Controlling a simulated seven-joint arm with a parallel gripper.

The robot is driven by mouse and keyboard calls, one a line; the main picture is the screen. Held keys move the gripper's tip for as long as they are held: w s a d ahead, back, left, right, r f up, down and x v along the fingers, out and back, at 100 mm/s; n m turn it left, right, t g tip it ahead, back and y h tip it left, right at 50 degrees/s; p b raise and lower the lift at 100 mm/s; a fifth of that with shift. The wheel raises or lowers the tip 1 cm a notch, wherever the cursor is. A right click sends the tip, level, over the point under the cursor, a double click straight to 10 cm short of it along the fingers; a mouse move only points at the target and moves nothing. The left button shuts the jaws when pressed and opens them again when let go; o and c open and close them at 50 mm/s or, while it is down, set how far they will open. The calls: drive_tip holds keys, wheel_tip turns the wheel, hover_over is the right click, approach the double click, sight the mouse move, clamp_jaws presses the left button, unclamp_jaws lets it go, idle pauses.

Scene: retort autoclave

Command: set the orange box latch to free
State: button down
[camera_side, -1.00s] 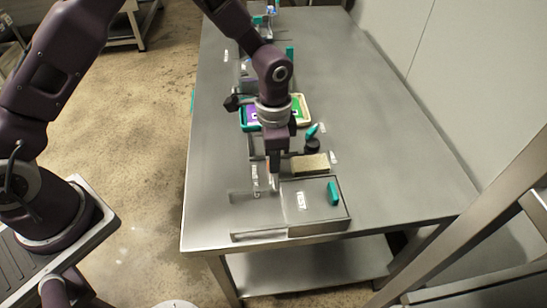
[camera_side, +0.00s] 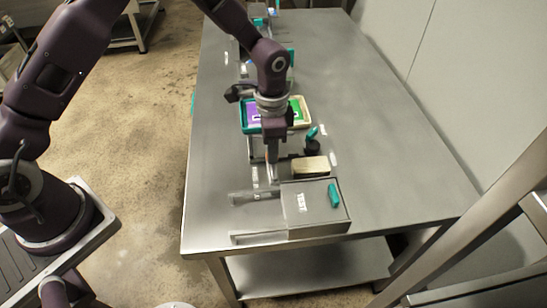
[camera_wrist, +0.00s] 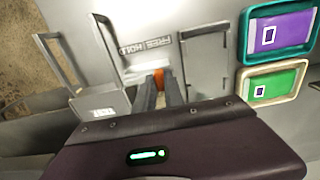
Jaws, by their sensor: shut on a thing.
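The orange latch (camera_wrist: 159,77) shows as a small orange piece between my gripper's fingertips in the wrist view. My gripper (camera_wrist: 160,92) is shut on it. A label strip (camera_wrist: 145,46) with the words FREE and HOLD lies just beyond the latch. In the side view my gripper (camera_side: 271,174) points down over the table, behind the grey box at the front. There the fingers mostly hide the latch, and its exact setting cannot be told.
The grey box (camera_side: 305,222) with a teal handle (camera_side: 334,195) stands at the table's front. A tan block (camera_side: 311,166) and a dark round item with a teal top (camera_side: 312,140) stand right of my gripper. Purple (camera_wrist: 283,33) and green (camera_wrist: 275,86) trays lie nearby.

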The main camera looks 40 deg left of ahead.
drive_tip(key=shift+w+a+r, duration=0.1)
drive_tip(key=shift+w+a, duration=0.1)
drive_tip(key=shift+w, duration=0.05)
drive_tip(key=c, duration=1.4)
unclamp_jaws()
drive_tip(key=shift+c, duration=0.2)
wheel_tip(320, 180, up, 7)
drive_tip(key=shift+r, duration=0.1)
